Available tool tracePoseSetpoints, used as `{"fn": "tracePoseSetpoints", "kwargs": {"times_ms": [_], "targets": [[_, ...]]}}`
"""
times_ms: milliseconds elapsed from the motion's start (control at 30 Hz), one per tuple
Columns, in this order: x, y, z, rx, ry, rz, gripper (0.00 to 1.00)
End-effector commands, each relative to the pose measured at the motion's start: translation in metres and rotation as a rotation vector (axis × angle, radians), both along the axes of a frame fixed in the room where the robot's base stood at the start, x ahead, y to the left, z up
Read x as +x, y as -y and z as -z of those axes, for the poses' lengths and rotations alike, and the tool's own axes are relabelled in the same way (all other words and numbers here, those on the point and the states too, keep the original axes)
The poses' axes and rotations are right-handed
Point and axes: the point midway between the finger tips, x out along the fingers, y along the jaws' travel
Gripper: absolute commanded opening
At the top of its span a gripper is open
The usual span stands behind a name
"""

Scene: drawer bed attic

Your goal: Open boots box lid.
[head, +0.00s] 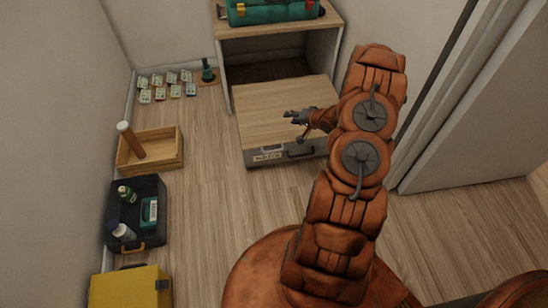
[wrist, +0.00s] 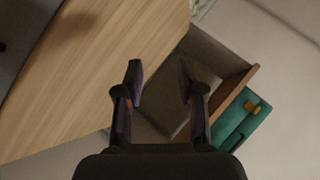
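The boots box (head: 262,161) is a grey case in front of the low cabinet, with a dark handle and a pale label on its front. I cannot read the label clearly. Its light wooden lid (head: 270,98) lies flat on top and looks closed; wood that appears to be the lid also fills the upper left of the wrist view (wrist: 90,70). My gripper (head: 298,117) is above the lid's front half. In the wrist view my gripper (wrist: 160,78) is open, with nothing between its fingers. My arm hides the box's right side.
The open-fronted cabinet (head: 335,55) behind carries a teal case (head: 270,10). A white door (head: 470,90) is at right. Floor left of the box is clear.

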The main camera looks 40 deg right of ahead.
Motion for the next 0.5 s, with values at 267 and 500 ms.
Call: {"fn": "tracePoseSetpoints", "kwargs": {"times_ms": [267, 500], "targets": [[-0.035, -0.028, 0.092, 0.333, 0.139, 0.016, 0.38], [-0.062, -0.051, 0.126, 0.564, 0.233, 0.02, 0.38]]}}
